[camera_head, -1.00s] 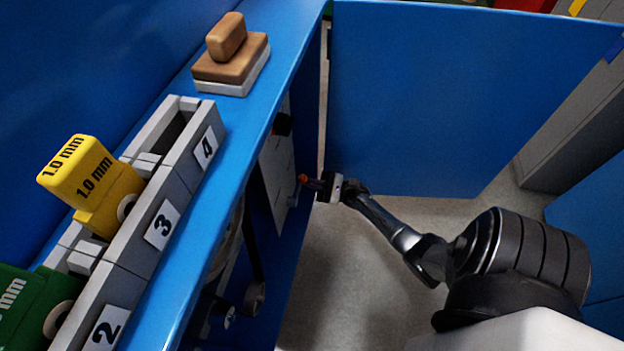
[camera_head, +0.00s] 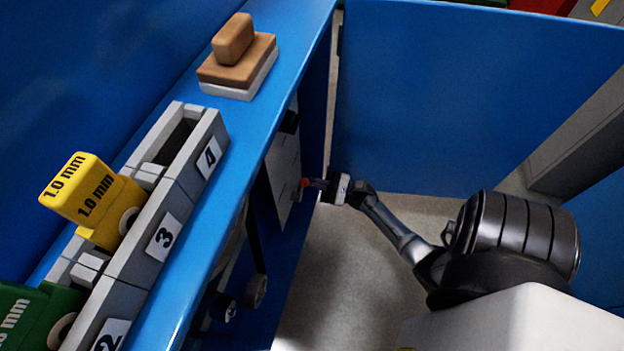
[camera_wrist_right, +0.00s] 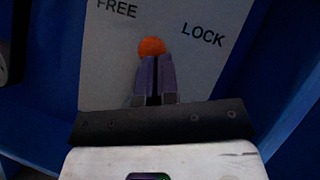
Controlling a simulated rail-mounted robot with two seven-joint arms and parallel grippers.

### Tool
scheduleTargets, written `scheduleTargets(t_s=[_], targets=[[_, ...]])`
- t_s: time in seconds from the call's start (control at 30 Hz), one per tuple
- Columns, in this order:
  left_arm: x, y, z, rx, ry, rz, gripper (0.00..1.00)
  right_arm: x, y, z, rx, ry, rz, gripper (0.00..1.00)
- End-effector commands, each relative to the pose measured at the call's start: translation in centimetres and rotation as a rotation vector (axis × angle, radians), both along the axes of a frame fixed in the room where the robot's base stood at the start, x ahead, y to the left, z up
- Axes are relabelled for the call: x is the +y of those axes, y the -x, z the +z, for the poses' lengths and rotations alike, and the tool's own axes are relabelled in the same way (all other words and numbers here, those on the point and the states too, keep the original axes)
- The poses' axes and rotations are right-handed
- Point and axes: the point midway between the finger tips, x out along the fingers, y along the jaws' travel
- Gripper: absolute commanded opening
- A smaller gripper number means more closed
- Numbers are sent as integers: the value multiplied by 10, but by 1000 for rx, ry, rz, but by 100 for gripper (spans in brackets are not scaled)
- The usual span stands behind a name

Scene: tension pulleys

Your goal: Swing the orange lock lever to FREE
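The orange lock lever (camera_wrist_right: 152,46) shows its round knob on a pale panel (camera_wrist_right: 110,70), between the printed words FREE at upper left and LOCK at right. In the head view the orange knob (camera_head: 304,182) is a small spot on the side of the blue bench. My right gripper (camera_wrist_right: 155,62) has its two purple fingers close together, with a thin dark gap between them. Its fingertips (camera_head: 314,184) are at the lower edge of the knob, which is wider than the gap. Contact is hard to tell. The lever's stem is hidden. My left gripper is out of view.
The blue bench (camera_head: 262,125) carries a grey numbered rack (camera_head: 140,262) with a yellow 1.0 mm block (camera_head: 88,195) and a green block (camera_head: 28,315). A brown-topped block (camera_head: 236,72) sits farther back. Rollers (camera_head: 256,290) show below the bench edge. A blue partition (camera_head: 470,100) stands behind my arm.

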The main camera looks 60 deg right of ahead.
Motion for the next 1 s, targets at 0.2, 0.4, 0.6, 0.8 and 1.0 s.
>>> scheduleTargets(t_s=[0.2, 0.4, 0.6, 0.8, 1.0], targets=[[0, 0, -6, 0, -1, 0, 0, 13, 2, 6, -11, 0, -1, 0], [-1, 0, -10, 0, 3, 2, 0, 22, 4, 9, -13, -1, 0, 0], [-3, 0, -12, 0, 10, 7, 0, 29, 4, 10, -17, -2, 2, 0], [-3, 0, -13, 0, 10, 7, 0, 32, 5, 11, -18, -3, 3, 0], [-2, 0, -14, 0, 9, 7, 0, 34, 5, 11, -19, -3, 5, 0]])
